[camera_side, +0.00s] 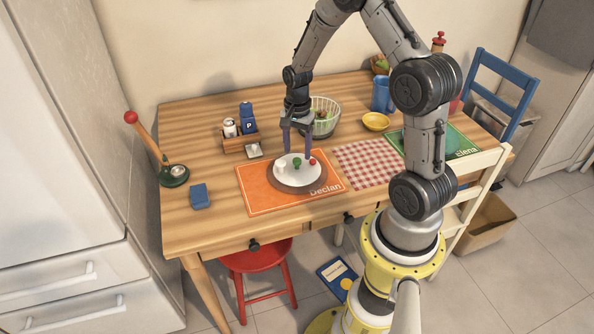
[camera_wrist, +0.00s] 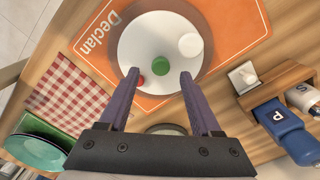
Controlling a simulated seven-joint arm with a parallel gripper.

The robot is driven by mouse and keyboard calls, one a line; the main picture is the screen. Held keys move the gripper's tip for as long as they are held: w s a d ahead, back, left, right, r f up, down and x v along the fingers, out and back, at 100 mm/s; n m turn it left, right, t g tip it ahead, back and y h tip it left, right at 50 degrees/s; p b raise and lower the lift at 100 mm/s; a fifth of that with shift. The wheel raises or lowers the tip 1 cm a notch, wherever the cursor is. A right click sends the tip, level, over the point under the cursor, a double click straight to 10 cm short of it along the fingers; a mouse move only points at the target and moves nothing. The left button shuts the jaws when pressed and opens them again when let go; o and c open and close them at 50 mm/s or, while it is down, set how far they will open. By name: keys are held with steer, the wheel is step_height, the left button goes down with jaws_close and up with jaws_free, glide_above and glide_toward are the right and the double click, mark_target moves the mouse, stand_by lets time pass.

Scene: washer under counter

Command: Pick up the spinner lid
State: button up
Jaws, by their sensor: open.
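The spinner lid appears to be the white disc (camera_side: 288,172) with a green knob in its middle, a small red piece and a white knob near its edge. It lies on a brown round board on the orange placemat. It also shows in the wrist view (camera_wrist: 140,35). My gripper (camera_side: 297,151) points down over the lid, fingers apart, with nothing held. In the wrist view the fingertips (camera_wrist: 160,74) stand on either side of the green knob, nearer the camera. Whether they touch the lid cannot be told.
A clear bowl (camera_side: 329,115) with greens stands behind my gripper. A wooden caddy (camera_side: 240,140) with shakers is at the left back.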

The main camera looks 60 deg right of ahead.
mark_target(297, 159)
steer(key=shift+f, duration=2.3)
jaws_close()
